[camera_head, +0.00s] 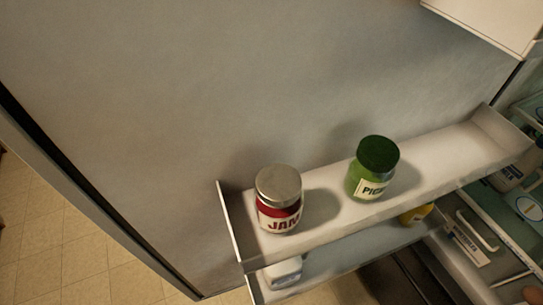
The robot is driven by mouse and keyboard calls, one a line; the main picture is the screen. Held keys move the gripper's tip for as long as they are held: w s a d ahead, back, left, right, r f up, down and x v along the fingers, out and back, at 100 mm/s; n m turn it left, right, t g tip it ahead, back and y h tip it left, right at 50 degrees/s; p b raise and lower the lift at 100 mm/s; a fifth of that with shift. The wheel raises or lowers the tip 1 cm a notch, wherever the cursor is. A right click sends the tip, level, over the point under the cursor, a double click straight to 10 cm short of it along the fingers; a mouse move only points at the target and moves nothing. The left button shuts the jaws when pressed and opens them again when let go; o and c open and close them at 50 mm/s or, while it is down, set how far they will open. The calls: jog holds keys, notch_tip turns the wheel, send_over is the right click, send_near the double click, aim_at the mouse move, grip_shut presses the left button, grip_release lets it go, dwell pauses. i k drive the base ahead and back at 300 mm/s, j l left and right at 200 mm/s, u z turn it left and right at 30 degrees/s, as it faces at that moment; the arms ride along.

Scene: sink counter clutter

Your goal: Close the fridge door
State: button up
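The fridge door (190,110) stands open, and its pale inner face fills most of the head view. Its dark-lined outer edge (90,205) runs down the left side. A white door shelf (440,165) holds a jam jar (278,200) with a red label and grey lid, and a green pickle jar (373,168). Both jars stand upright. The fridge interior (500,215) shows at the right edge, with the door apart from it. My gripper is not in this view.
A lower door shelf (340,255) holds a white item (284,272) and a yellow item (416,214). A white upper bin (495,22) is at the top right. Tiled floor (60,240) shows clear at the lower left.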

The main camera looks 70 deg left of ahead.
aim_at(158, 121)
jog(key=k+j+z, duration=0.1)
jog(key=k, duration=0.4)
jog(key=k+j, duration=0.3)
jog(key=k, duration=0.25)
jog(key=k+j+z, duration=0.15)
jog(key=k, duration=0.35)
jog(key=k+j, duration=0.1)
jog(key=j, duration=0.45)
jog(key=j+z, duration=0.1)
jog(key=j, duration=0.4)
jog(key=k+j, duration=0.15)
jog(key=j, duration=0.4)
jog(key=k+j+z, duration=0.1)
jog(key=j, duration=0.4)
jog(key=j+u, duration=0.2)
jog(key=j, duration=0.65)
jog(key=k+j+u, duration=0.2)
jog(key=j, duration=0.35)
jog(key=k+l, duration=0.1)
jog(key=l, duration=0.7)
